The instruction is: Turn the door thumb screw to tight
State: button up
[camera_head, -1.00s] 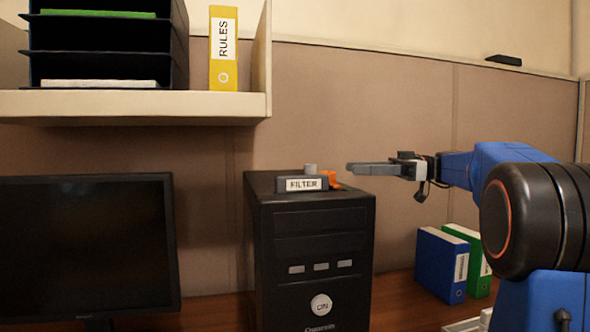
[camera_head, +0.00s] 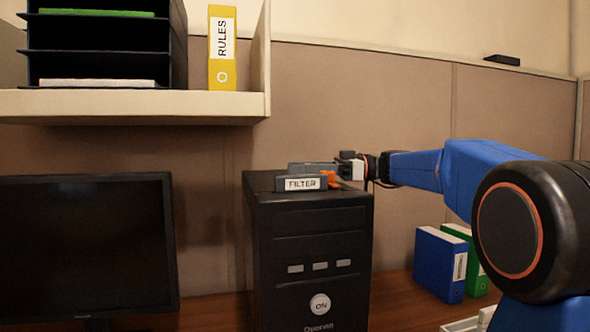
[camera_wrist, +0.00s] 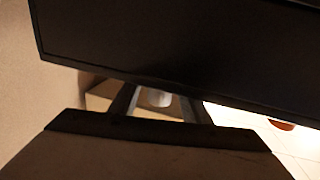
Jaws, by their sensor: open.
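The black computer tower (camera_head: 308,245) stands on the desk. On its top sits a dark block labelled FILTER (camera_head: 301,184), with an orange part (camera_head: 333,178) at its right end. My gripper (camera_head: 292,168) is level with the tower's top, reaching in from the right, just behind and above the FILTER label. Its jaws are open. The small grey knob, seemingly the thumb screw, is hidden by the gripper in the head view. In the wrist view, a pale grey rounded piece (camera_wrist: 155,97) shows between the two fingers (camera_wrist: 158,93); contact cannot be told.
A black monitor (camera_head: 85,245) stands at the left. A shelf (camera_head: 140,104) with a yellow RULES binder (camera_head: 222,50) hangs above. Blue (camera_head: 440,265) and green (camera_head: 477,270) binders stand right of the tower under my arm. A partition wall (camera_head: 400,130) closes the back.

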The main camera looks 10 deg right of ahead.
jog(key=shift+x, duration=0.8)
jog(key=c, duration=1)
jog(key=shift+w+m+t+h, duration=0.1)
jog(key=shift+m+t+h, duration=0.05)
jog(key=shift+m+t, duration=0.3)
jog(key=shift+w+m+t+h, duration=0.15)
jog(key=shift+m+t, duration=0.2)
jog(key=shift+t, duration=0.2)
jog(key=shift+c, duration=0.2)
jog(key=shift+d, duration=0.1)
jog(key=o, duration=1)
jog(key=shift+o, duration=0.2)
